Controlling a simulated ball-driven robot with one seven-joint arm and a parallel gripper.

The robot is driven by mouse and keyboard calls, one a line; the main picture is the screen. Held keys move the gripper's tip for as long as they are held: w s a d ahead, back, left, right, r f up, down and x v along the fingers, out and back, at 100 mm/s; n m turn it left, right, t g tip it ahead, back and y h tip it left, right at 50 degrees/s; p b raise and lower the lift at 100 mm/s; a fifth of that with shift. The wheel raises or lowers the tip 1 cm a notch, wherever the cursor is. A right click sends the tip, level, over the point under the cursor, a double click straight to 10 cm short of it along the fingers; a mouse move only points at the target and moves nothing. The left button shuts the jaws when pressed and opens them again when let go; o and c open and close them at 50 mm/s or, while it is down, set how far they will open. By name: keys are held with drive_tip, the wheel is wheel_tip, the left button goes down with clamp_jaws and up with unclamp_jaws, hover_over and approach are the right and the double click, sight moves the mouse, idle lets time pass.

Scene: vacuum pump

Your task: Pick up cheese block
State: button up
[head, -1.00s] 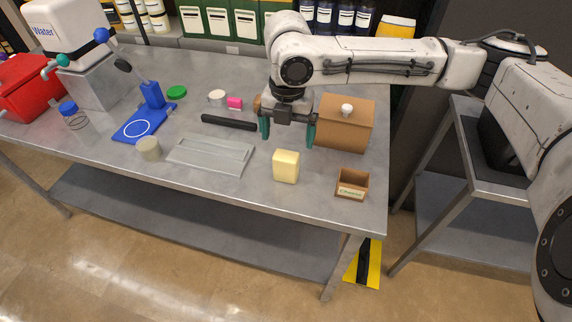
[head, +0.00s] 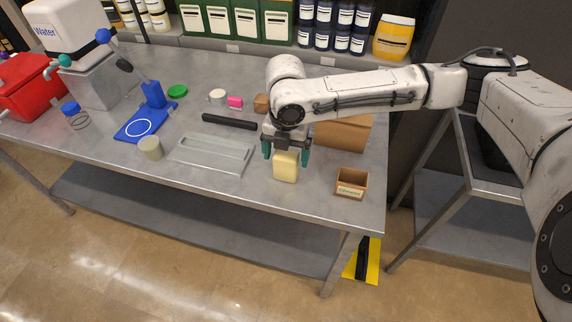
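The cheese block (head: 286,168) is a pale yellow block standing upright near the front edge of the metal table, right of centre in the head view. My gripper (head: 286,156) points down over it, with its two teal fingers apart, one to the left and one to the right of the block's upper part. The gripper is open. I cannot tell whether the fingers are level with the block or still a little behind and above it.
A small labelled brown box (head: 351,184) stands right of the block. A larger brown box (head: 343,134) is behind, partly hidden by my arm. A grey tray (head: 212,153) lies left, with a black bar (head: 229,121) behind it. The table front edge is close.

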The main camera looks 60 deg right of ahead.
drive_tip(key=c, duration=1.6)
drive_tip(key=shift+r, duration=0.1)
